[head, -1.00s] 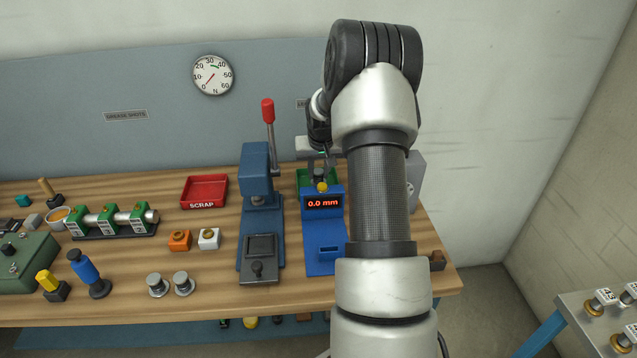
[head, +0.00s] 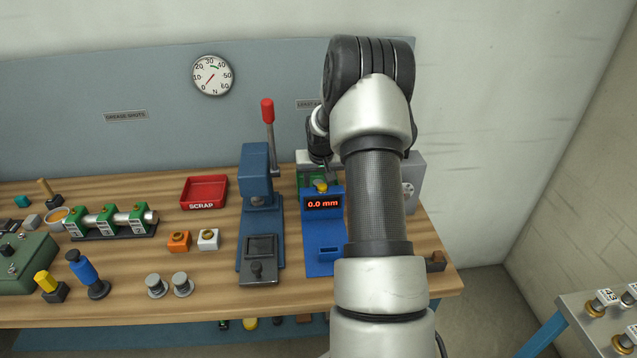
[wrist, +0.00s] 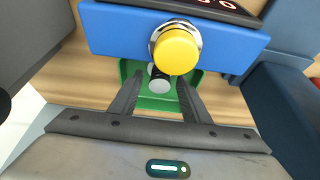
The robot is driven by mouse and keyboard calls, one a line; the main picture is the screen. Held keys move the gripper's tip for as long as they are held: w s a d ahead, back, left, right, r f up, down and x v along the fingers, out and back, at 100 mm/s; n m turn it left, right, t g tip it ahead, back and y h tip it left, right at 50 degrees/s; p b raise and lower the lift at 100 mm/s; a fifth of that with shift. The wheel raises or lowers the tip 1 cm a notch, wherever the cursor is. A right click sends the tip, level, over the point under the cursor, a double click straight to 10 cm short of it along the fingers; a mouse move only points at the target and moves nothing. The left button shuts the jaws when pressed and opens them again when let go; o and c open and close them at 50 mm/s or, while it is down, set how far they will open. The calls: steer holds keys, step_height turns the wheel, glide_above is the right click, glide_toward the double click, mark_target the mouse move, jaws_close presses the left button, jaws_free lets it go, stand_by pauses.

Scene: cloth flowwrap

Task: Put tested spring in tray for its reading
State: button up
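The blue tester (head: 325,232) stands on the bench with a red display (head: 323,203) reading 0.0 mm and a yellow button; the button (wrist: 175,50) is large in the wrist view. My gripper (wrist: 160,76) points at the green part (wrist: 158,102) beside the button. Its two dark fingers are apart. A small dark cylinder with a pale end (wrist: 159,84) shows between them, partly hidden by the button, with gaps visible at both sides. I cannot tell whether it is a spring. A red scrap tray (head: 204,205) lies left of the press.
A blue lever press (head: 258,215) with a red knob stands just left of the tester. Two grey cylinders (head: 157,285), an orange block (head: 179,241) and a white block (head: 208,239) stand left of it. A grey side table (head: 590,325) holds labelled parts at right.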

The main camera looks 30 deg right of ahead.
steer(key=shift+r, duration=0.35)
steer(key=v, duration=1.1)
steer(key=shift+r+p, duration=0.3)
steer(key=shift+p, duration=0.05)
steer(key=shift+s, duration=0.1)
stand_by(0.3)
